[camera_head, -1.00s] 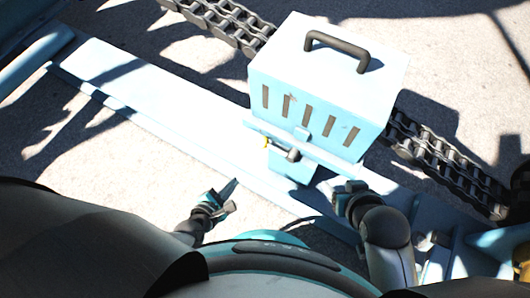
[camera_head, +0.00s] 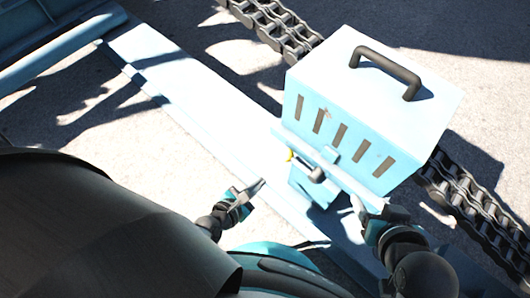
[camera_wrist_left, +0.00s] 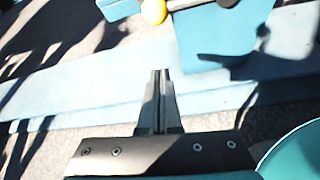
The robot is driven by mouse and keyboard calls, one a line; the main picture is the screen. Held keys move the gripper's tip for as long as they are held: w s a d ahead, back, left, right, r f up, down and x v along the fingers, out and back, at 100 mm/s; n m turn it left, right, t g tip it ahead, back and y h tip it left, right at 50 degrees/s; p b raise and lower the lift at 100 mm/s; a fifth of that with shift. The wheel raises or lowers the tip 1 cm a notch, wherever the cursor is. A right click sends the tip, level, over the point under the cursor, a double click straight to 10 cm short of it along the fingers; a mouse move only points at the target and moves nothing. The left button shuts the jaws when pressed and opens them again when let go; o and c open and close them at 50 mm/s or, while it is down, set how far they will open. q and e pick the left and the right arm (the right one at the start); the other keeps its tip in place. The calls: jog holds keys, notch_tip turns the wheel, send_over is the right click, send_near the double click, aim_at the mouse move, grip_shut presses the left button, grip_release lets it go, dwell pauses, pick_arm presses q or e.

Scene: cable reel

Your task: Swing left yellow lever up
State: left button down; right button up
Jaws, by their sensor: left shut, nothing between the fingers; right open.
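The left yellow lever (camera_head: 290,155) shows as a small yellow piece at the lower left of a light blue box (camera_head: 335,115). Its rounded yellow end (camera_wrist_left: 154,11) is at the top edge of the left wrist view, beyond the fingertips. My left gripper (camera_head: 260,183) is shut and empty, apart from the lever, below and left of it in the head view. It also shows in the left wrist view (camera_wrist_left: 160,72). My right gripper (camera_head: 360,205) is open near the right end of the box's front bar. The lever's full shape is too small to tell.
The box has a dark handle (camera_head: 388,72) on top and a bar (camera_head: 330,168) along its lower front. It stands over a long light blue beam (camera_head: 180,90). Heavy chain runs behind it (camera_head: 275,30) and to its right (camera_head: 470,200).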

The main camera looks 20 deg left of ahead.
aim_at(299, 164)
pick_arm(q)
jog(key=shift+b+x, duration=2)
jog(key=shift+x, duration=2.85)
pick_arm(e)
jog(key=shift+w+a+r+t+y, duration=0.8)
jog(key=shift+a+r+t+y, duration=0.8)
jog(key=shift+a+t, duration=1.8)
pick_arm(q)
jog(key=shift+w+d+r+p, duration=0.1)
jog(key=shift+d+r+p, duration=0.15)
jog(key=shift+r+p, duration=0.7)
jog(key=shift+d+r+p, duration=0.3)
jog(key=shift+r+p, duration=0.3)
jog(key=shift+r, duration=0.5)
pick_arm(e)
jog(key=shift+s+d+f+g+h, duration=0.1)
jog(key=shift+d+f+g+h, duration=0.35)
jog(key=shift+d+g, duration=0.35)
jog(key=shift+w+d+f+g+h, duration=0.1)
jog(key=shift+d+f+g+h, duration=0.2)
jog(key=shift+d+f+g, duration=0.55)
jog(key=shift+s+d+f+g+h, duration=0.1)
jog(key=shift+d+f+g+h, duration=0.2)
jog(key=shift+d+g, duration=0.5)
jog(key=shift+a, duration=0.15)
pick_arm(q)
jog(key=shift+r, duration=0.1)
pick_arm(e)
jog(key=shift+s, duration=0.1)
